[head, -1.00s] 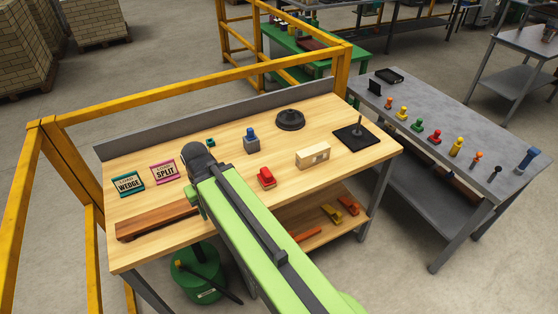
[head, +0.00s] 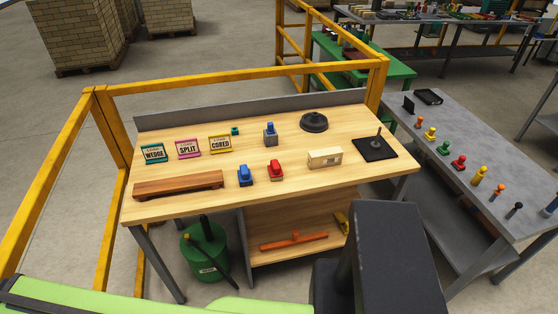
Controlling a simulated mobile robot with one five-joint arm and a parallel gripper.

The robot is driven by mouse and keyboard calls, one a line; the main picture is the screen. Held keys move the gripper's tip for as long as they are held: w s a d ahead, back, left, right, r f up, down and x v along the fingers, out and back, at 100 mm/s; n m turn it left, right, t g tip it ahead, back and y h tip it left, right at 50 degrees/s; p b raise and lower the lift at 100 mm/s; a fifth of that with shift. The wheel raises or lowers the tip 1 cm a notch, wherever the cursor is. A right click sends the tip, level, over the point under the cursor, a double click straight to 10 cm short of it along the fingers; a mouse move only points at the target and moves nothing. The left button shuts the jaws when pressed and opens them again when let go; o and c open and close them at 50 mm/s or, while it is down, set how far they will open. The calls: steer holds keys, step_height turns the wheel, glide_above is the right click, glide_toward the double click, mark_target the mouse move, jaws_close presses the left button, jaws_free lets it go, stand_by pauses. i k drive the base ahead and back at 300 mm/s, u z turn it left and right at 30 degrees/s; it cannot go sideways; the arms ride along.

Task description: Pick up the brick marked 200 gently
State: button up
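A pale beige brick (head: 325,158) lies on the wooden bench top (head: 225,200), right of the middle. A small dark mark shows on its front face, but I cannot read a number. Nothing touches the brick. Parts of my own arm, green at the lower left and dark grey at the lower right, show in front of the bench. My gripper's fingers are not visible.
Blue (head: 245,176) and red (head: 276,171) handled blocks stand left of the brick. A black square plate with an upright handle (head: 375,147) is to its right. Behind is a round dark disc (head: 314,122). Signs read WEDGE (head: 154,153), SPLIT (head: 187,148), CORED (head: 220,144). Yellow rails (head: 235,72) border the bench.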

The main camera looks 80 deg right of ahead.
mark_target(326, 158)
steer(key=u, duration=0.15)
steer(key=k, duration=2.1)
steer(key=z, duration=0.8)
steer(key=i, duration=1.65)
